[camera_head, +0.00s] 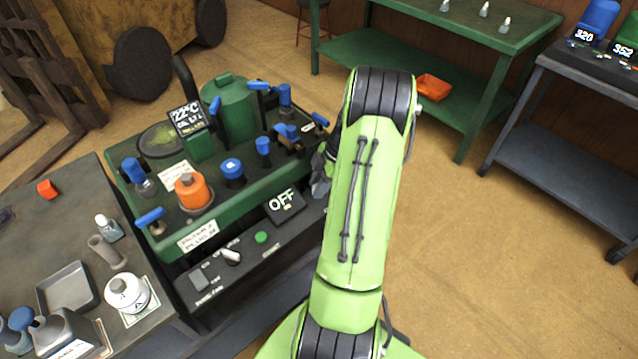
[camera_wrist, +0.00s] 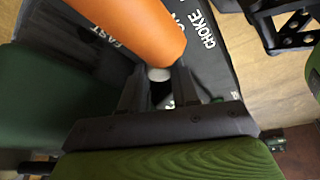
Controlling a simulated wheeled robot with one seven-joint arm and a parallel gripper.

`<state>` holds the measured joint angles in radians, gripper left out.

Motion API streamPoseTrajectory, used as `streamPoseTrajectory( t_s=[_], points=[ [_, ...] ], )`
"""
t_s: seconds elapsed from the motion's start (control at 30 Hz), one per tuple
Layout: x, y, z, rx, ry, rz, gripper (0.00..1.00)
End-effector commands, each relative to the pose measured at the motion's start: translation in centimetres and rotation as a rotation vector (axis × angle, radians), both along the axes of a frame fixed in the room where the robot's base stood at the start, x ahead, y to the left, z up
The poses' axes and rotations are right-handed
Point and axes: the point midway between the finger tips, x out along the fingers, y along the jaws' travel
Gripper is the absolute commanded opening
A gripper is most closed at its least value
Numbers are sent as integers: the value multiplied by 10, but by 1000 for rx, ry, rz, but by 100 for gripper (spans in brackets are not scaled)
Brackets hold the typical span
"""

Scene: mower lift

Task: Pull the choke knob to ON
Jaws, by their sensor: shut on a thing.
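In the wrist view my gripper (camera_wrist: 160,88) has its two dark fingers closed around a small pale knob (camera_wrist: 159,74). The knob is partly hidden by the fingers and by a large orange cylinder in front of it. It sits at a dark panel (camera_wrist: 212,62) lettered CHOKE, with part of another word beside it that looks like ON, and FAST to the left. In the head view my green arm reaches to the right side of the green machine (camera_head: 155,242). There the arm hides the choke knob and most of the gripper.
The orange cylinder (camera_wrist: 135,25) stands close to the fingers in the wrist view. In the head view, blue handles and an orange cap (camera_head: 192,190) crowd the machine's top. A small display (camera_head: 283,203) reads OFF. Open floor (camera_head: 480,240) lies to the right.

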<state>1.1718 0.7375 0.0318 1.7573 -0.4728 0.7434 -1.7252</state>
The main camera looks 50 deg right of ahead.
Motion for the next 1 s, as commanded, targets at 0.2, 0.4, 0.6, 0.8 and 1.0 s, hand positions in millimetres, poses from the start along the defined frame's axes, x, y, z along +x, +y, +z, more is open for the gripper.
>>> streamPoseTrajectory(
  t_s=[0.2,0.4,0.6,0.8,1.0],
  points=[
    [0,0,0,-1,-1,0,0],
    [-19,3,-2,-2,2,-1,0],
    [-35,7,0,0,2,-1,0],
    [-36,7,-1,2,6,-4,34],
    [-35,7,0,1,3,-3,55]
  ],
)
